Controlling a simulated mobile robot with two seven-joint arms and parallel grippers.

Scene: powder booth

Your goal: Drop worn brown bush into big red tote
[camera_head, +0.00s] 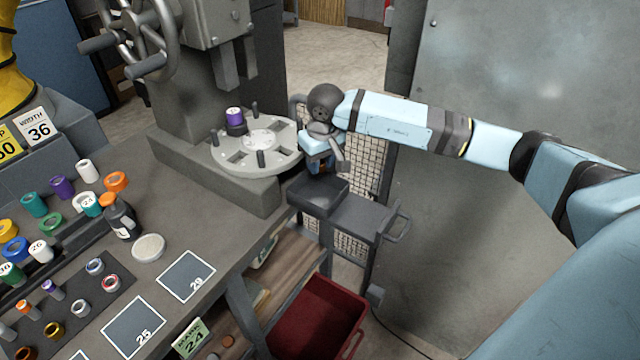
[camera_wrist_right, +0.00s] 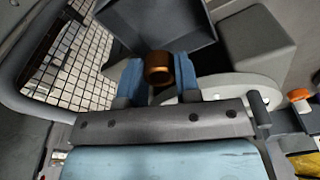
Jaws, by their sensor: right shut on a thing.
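The worn brown bush (camera_wrist_right: 158,68) is a short copper-brown ring held between the two blue fingers of my right gripper (camera_wrist_right: 160,80) in the right wrist view. In the head view my right gripper (camera_head: 321,163) points down above a dark tray, beside the round plate of the press; the bush is hard to make out there. The big red tote (camera_head: 312,318) stands low at the bottom centre of the head view, below and nearer than the gripper. The part of its inside that shows looks empty. My left gripper is not in view.
The dark open tray (camera_head: 318,195) sits on a grey cart (camera_head: 355,218) with a handle. The grey round plate (camera_head: 232,158) carries a purple-topped piece and pegs. The workbench (camera_head: 205,225) at left holds several coloured bushes and numbered cards. A grey panel stands at right.

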